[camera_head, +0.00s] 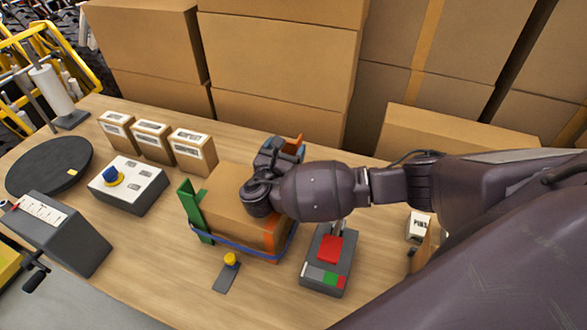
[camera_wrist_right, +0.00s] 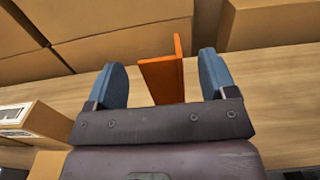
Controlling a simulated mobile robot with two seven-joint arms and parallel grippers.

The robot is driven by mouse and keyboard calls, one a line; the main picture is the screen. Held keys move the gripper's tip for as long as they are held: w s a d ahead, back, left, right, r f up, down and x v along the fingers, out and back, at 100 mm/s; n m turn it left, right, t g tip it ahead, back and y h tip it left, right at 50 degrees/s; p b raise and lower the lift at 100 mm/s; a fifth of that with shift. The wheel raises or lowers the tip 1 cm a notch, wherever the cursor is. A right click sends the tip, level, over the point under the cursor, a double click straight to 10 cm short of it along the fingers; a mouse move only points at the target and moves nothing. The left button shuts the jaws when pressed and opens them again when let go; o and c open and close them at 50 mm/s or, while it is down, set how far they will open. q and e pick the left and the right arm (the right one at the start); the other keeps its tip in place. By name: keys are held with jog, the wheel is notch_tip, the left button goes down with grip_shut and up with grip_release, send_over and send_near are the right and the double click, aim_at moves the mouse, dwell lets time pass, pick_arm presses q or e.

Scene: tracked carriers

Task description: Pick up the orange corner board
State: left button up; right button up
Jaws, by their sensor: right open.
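The orange corner board (camera_wrist_right: 160,80) stands upright between the two blue fingers of my right gripper (camera_wrist_right: 168,80) in the wrist view, with a gap on each side. In the head view only a bit of the orange board (camera_head: 295,141) shows beyond my right gripper (camera_head: 281,150), which is open. My wrist hides part of the cardboard box (camera_head: 235,210) in front. That box has a green corner board (camera_head: 189,205) at its left, an orange strip at its right front edge and a blue band (camera_head: 235,248) around its base. My left gripper is not in view.
Tall stacked cartons (camera_head: 275,55) stand along the back of the wooden table (camera_head: 165,270). Several small labelled boxes (camera_head: 151,142) and a grey control box (camera_head: 128,186) stand at left. A device with a red pad (camera_head: 329,250) stands right of the box.

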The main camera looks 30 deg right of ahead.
aim_at(288, 143)
jog(key=x, duration=0.4)
jog(key=shift+d, duration=0.1)
jog(key=c, duration=1.2)
jog(key=shift+c, duration=0.2)
